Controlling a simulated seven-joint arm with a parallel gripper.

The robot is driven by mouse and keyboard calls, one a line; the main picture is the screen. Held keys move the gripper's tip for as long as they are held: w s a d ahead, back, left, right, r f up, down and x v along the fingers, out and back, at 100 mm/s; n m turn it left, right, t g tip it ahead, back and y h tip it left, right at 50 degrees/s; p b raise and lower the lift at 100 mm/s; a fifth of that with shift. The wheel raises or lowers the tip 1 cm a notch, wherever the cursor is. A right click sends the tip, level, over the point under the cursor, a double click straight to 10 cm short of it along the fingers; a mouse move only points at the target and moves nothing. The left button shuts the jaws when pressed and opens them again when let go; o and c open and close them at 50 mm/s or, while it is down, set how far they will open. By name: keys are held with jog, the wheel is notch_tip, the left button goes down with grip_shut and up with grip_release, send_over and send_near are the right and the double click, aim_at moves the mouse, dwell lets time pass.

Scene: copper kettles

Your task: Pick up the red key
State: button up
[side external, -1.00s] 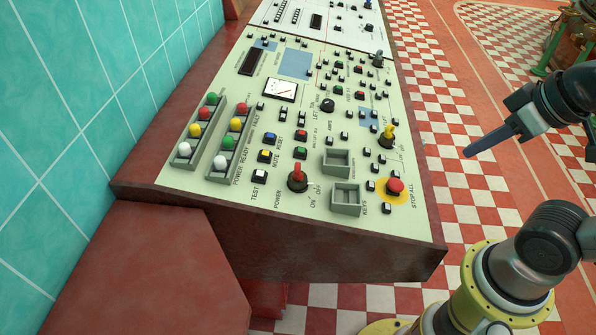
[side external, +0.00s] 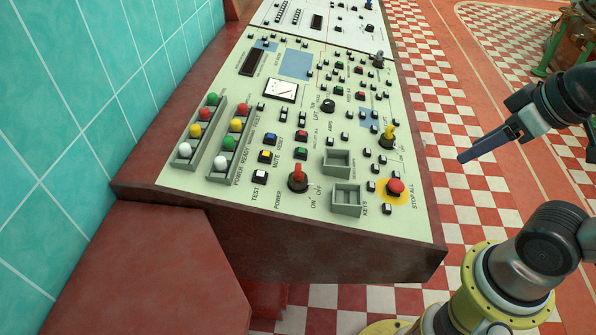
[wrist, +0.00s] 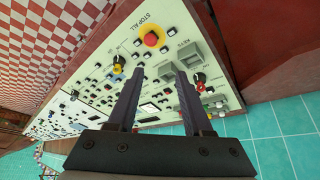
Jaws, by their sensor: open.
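The red key (side external: 297,173) stands upright in a round black switch on the sloped control panel (side external: 230,130), beside the POWER and ON/OFF lettering. In the wrist view the red key (wrist: 200,87) is small, to the right of my right finger. My gripper (side external: 462,158) is in the air off the right side of the panel, well apart from the key. In the wrist view my gripper (wrist: 160,72) shows two dark fingers spread apart with nothing between them.
A yellow key (side external: 388,132) stands in another black switch. A red stop button (side external: 395,187) on a yellow disc and two open grey boxes (side external: 346,198) lie between my gripper and the red key. Coloured balls (side external: 235,124) sit in grey trays at the left.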

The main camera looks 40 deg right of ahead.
jog(key=w+r+n, duration=0.5)
jog(key=r+n, duration=0.2)
jog(key=n, duration=0.5)
jog(key=n+g, duration=0.6)
jog(key=n, duration=0.9)
send_over(298, 165)
notch_tip(298, 165, down, 16)
jog(key=shift+d+r, duration=0.1)
jog(key=shift+r, duration=0.05)
jog(key=shift+f, duration=3.05)
